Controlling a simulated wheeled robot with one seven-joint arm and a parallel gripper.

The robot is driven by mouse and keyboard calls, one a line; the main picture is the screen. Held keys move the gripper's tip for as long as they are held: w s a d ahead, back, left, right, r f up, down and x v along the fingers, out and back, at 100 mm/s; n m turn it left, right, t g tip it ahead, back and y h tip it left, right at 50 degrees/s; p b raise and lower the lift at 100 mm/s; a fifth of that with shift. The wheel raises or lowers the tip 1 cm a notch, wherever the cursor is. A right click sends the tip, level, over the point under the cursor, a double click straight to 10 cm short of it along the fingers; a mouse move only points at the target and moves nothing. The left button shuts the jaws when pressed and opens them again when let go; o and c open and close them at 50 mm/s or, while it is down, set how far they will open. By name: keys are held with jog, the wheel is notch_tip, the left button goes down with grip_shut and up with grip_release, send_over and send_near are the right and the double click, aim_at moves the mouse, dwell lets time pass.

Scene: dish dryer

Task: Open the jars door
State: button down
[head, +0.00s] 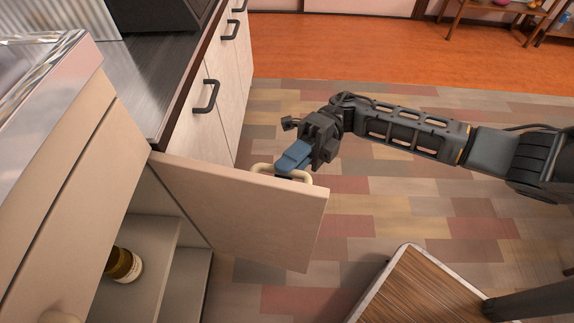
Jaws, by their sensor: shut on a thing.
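The jars door (240,213) is a pale cabinet door that stands swung out from the cabinet front. A cream loop handle (262,168) sits near its top edge on the far side. My gripper (290,162), with blue fingers, is shut on this handle. My arm reaches in from the right. A dark jar with a pale label (123,266) shows on a shelf inside the open cabinet. The lower part of the inside is out of view.
A dark countertop (160,70) runs above the cabinets at left. Pale drawers with dark handles (207,96) lie beyond the door. A wood-topped surface with a light rim (425,290) stands at the lower right. The tiled floor (400,205) between is clear.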

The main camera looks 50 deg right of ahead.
dwell(0.3)
jog(key=c, duration=1.1)
grip_release()
jog(key=d+f, duration=0.1)
jog(key=d, duration=0.6)
jog(key=shift+w+d+f, duration=0.15)
jog(key=shift+w+d, duration=0.2)
jog(key=shift+w, duration=0.1)
